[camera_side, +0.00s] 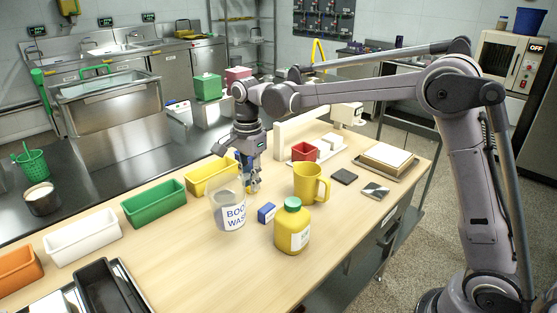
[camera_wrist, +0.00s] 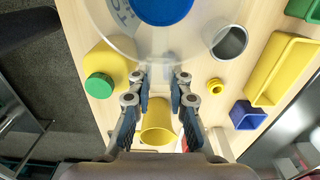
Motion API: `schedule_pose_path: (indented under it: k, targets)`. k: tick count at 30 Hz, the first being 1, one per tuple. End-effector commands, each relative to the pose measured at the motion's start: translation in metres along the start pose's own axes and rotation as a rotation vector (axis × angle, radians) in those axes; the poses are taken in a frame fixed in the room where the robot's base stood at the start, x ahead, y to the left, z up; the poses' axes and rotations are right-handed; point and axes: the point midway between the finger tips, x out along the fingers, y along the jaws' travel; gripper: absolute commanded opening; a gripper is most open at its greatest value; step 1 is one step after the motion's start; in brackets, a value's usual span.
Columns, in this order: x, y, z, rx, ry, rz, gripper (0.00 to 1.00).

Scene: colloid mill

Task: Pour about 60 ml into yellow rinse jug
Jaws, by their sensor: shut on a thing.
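The clear container (camera_side: 228,208) with blue lettering, partly readable as "BOO" and "WAS", is upright at or just above the table. My gripper (camera_side: 253,188) is at its right side, shut on it. In the wrist view my fingertips (camera_wrist: 162,75) meet the near edge of the container (camera_wrist: 115,40). A round blue patch shows within its outline; I cannot tell if it is liquid. The yellow jug (camera_side: 306,184) stands upright to the right of my gripper, handle to the right. The wrist view shows the jug (camera_wrist: 157,122) beyond and between my fingers. Its inside is hidden in the side view.
A yellow bottle with a green cap (camera_side: 292,228) stands in front of the jug. White (camera_side: 82,237), green (camera_side: 153,203) and yellow bins line the back edge. A metal cup (camera_wrist: 230,42) is near the container.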

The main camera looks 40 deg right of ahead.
Motion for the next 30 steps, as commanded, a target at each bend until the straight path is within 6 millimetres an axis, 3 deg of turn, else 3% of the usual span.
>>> schedule_pose_path:
  k: [8,30]
  targets:
    - [-0.003,-0.017,-0.007,-0.154,0.000,0.000,0.00]
    - [0.011,-0.098,-0.029,-1.025,0.000,-0.001,0.00]
